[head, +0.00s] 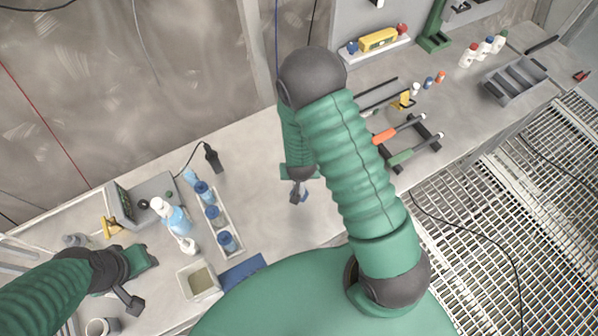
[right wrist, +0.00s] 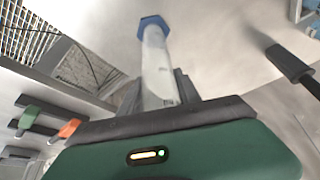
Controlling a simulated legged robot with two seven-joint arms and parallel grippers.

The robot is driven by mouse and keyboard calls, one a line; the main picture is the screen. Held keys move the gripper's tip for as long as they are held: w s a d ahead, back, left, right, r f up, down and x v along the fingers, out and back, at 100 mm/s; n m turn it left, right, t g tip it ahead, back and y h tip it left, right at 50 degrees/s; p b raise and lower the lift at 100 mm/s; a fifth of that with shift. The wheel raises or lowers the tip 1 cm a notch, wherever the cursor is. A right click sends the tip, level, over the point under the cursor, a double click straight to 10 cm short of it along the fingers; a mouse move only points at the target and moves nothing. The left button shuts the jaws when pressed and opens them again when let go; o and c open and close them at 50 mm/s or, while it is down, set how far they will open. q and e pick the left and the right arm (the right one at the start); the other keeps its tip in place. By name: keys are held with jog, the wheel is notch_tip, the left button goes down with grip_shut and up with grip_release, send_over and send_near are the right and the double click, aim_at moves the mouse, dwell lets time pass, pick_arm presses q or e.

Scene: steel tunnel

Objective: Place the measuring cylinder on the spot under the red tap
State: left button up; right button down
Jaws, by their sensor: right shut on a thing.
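My right gripper (head: 298,192) is over the middle of the bench, partly hidden by my own arm. In the right wrist view it is shut on the measuring cylinder (right wrist: 157,70), a clear tube with a blue six-sided base (right wrist: 153,23). Whether the base touches the bench I cannot tell. A red knob (head: 402,29), possibly the red tap, is on a fixture at the back wall.
A white rack of blue-capped bottles (head: 230,222) stands left of the right gripper. A black handheld device (head: 213,157) lies behind it. Orange- and green-handled tools (head: 385,134) on a dark rack are to the right.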

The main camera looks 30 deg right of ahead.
jog(key=c, duration=1.1)
grip_release()
jog(key=shift+o, duration=1.2)
jog(key=shift+a, duration=0.15)
jog(key=shift+r, duration=0.15)
